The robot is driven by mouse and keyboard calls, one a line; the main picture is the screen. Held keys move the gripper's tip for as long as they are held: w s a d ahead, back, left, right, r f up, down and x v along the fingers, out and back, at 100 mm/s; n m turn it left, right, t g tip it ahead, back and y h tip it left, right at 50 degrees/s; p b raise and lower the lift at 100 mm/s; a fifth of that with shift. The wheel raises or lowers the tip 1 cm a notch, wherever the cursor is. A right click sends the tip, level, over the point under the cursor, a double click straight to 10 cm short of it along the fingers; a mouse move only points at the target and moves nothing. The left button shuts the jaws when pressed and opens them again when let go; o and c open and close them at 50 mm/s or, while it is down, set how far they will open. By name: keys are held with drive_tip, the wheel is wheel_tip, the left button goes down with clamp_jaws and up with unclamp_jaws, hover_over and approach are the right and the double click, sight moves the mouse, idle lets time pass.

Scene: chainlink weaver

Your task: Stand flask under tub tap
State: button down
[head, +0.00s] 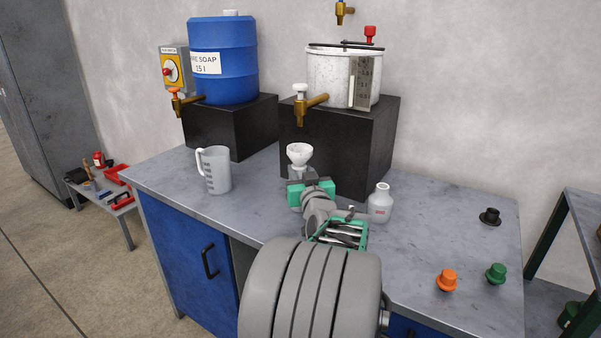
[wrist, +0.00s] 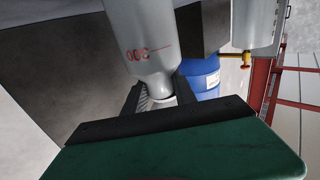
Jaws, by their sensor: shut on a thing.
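My gripper (head: 300,174) is shut on the neck of a grey-white flask (wrist: 142,38) with a red 300 mark. The wrist view appears upside down, so the flask is upright, its body below the jaws. In the head view my gripper hides most of it, and a white funnel (head: 299,151) shows just above the jaws. The white tub (head: 330,75) stands on a black block. Its brass tap (head: 308,103) has a white handle, and its spout shows above the funnel in the picture. I cannot tell whether the flask touches the bench.
A blue soap drum (head: 222,60) with an orange-handled tap stands on another black block (head: 228,125). A grey jug (head: 215,170) is left of my gripper, another white flask (head: 379,208) right. Orange (head: 447,280), green (head: 496,274) and black (head: 490,217) caps lie on the bench.

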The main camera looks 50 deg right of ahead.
drive_tip(key=c, duration=1)
unclamp_jaws()
drive_tip(key=shift+s+a+r, duration=0.1)
drive_tip(key=shift+r, duration=0.05)
drive_tip(key=v, duration=1.1)
drive_tip(key=shift+s+a+b, duration=0.25)
drive_tip(key=shift+s+b, duration=0.05)
